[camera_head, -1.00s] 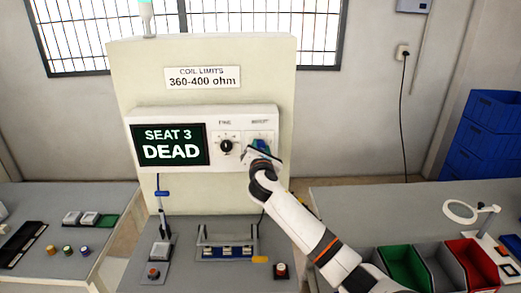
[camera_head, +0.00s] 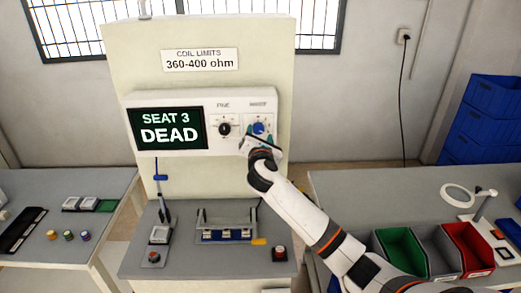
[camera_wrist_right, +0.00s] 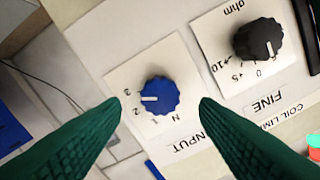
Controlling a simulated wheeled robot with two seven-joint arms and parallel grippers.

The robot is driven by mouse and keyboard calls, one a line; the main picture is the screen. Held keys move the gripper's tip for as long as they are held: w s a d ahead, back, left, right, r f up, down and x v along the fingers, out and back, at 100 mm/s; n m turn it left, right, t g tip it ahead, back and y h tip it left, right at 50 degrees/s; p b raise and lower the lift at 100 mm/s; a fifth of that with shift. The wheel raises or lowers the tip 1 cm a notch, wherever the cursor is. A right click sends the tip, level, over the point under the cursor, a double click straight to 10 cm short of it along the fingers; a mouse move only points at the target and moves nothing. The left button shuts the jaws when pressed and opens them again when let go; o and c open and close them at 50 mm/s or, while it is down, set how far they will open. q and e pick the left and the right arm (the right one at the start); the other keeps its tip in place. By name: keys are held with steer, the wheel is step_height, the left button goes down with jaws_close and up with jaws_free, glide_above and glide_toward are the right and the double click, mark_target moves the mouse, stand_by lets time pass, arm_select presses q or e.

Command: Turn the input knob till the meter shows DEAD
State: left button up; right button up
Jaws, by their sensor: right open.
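The meter display (camera_head: 166,128) reads "SEAT 3 DEAD" in white on dark green. The blue input knob (camera_head: 258,128) is on the right of the white panel. In the right wrist view the same blue knob (camera_wrist_right: 158,96) has its white pointer line toward the small marks on its left in that picture. My right gripper (camera_head: 256,144) is open just below and in front of the knob. In the wrist view its green fingers (camera_wrist_right: 162,105) stand apart on either side of the knob, with clear gaps and nothing held. My left gripper is out of view.
The black fine knob (camera_head: 224,129) sits close left of the input knob; it also shows in the wrist view (camera_wrist_right: 258,39). Below the panel, the bench holds a fixture (camera_head: 226,226) and a probe (camera_head: 162,195). Coloured bins (camera_head: 398,252) stand at the right.

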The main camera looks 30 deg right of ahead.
steer(key=b+v, duration=0.1)
steer(key=v, duration=0.8)
